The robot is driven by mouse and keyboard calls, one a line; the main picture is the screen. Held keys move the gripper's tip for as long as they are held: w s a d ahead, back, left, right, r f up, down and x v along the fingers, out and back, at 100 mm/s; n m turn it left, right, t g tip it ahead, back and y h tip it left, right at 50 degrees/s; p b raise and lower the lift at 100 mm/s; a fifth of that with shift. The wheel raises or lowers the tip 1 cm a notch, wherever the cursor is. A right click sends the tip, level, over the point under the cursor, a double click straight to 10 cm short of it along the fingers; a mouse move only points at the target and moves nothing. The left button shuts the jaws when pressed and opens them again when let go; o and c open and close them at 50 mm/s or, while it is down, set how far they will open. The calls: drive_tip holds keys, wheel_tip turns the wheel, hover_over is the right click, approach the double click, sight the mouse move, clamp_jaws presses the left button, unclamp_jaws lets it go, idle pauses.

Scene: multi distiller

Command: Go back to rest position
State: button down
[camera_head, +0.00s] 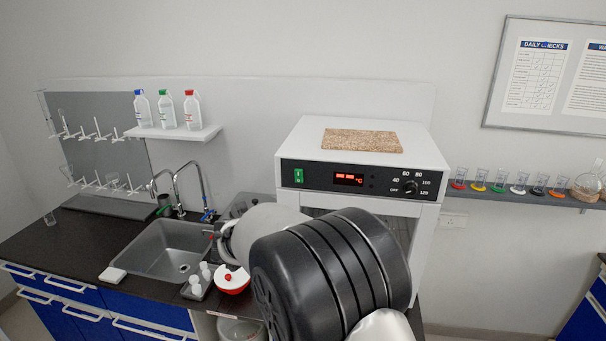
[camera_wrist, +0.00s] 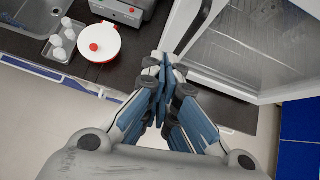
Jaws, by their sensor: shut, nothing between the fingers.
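My gripper (camera_wrist: 163,82) shows in the wrist view with its blue-padded fingers together and nothing between them. It is in front of the dark counter edge, below the white cabinet with the open glass door (camera_wrist: 235,45). In the head view my own arm links fill the lower middle and hide the gripper. They also cover much of the front of the white oven-like cabinet (camera_head: 300,150), which has a red display and a dial.
A sink (camera_head: 165,250) is set in the dark counter. Next to it are a red-and-white lidded pot (camera_wrist: 99,42) and a grey holder with several white pieces (camera_wrist: 62,42). A shelf with three bottles (camera_head: 175,132) hangs above. Several glasses stand on a right wall shelf (camera_head: 525,192).

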drive_tip(key=s+d+r+n+t+y+b, duration=0.1)
drive_tip(key=d+r+n+y+b, duration=0.1)
drive_tip(key=r+n, duration=0.35)
drive_tip(key=s+d+r+n+t+y+b, duration=0.1)
drive_tip(key=d+r+n+y, duration=0.1)
drive_tip(key=d+r+n, duration=0.3)
drive_tip(key=s+d+r+n+y+b, duration=0.1)
drive_tip(key=s+r+n+y+b, duration=0.1)
drive_tip(key=s+r+n, duration=0.35)
drive_tip(key=s+d+f+n+g+h+b, duration=0.2)
drive_tip(key=s+d+f+n, duration=0.4)
drive_tip(key=s, duration=0.5)
drive_tip(key=s+d+f+n+g+h+b, duration=0.2)
drive_tip(key=s+d+f+n, duration=0.4)
drive_tip(key=s, duration=0.5)
drive_tip(key=s+d+f+n+g+h+b, duration=0.1)
drive_tip(key=s+d+f+n+g+b, duration=0.1)
drive_tip(key=s+d+f+n, duration=0.4)
drive_tip(key=s+d+n, duration=0.1)
drive_tip(key=s+d, duration=0.2)
drive_tip(key=s, duration=0.2)
drive_tip(key=shift+s+d+n+g+h, duration=0.3)
drive_tip(key=shift+d+n+g+h, duration=0.05)
drive_tip(key=shift+n+g+h, duration=0.05)
